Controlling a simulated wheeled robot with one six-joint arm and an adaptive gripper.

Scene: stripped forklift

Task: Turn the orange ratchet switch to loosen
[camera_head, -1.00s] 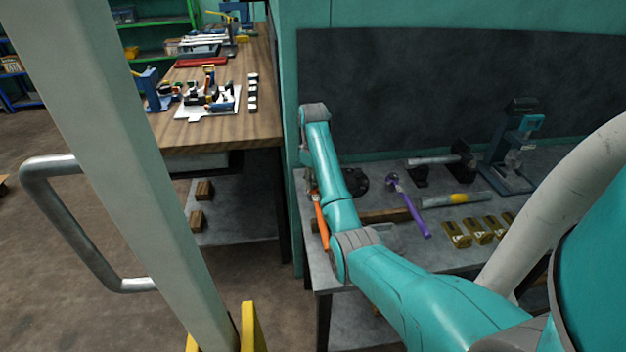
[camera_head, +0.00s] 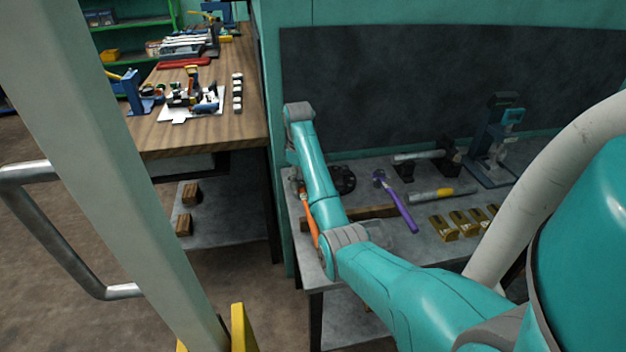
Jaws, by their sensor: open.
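An orange handle (camera_head: 308,217), apparently of the orange ratchet, shows at the left end of the grey workbench (camera_head: 295,225), leaning along the left side of my arm. The ratchet's head and its switch cannot be made out; my arm's forearm covers that spot. My arm reaches from the lower right to the bench's left end and bends down at its far joint. My gripper's fingers are hidden behind the forearm, so their contact with the ratchet cannot be seen.
A purple-handled hammer (camera_head: 402,207), a wooden bar (camera_head: 372,212), a round black part (camera_head: 343,180), brass blocks (camera_head: 443,229) and a blue-grey press stand (camera_head: 490,150) occupy the bench. A dark board (camera_head: 400,90) rises behind. A wooden table (camera_head: 205,135) stands at left. A pale post (camera_head: 100,170) crosses the left foreground.

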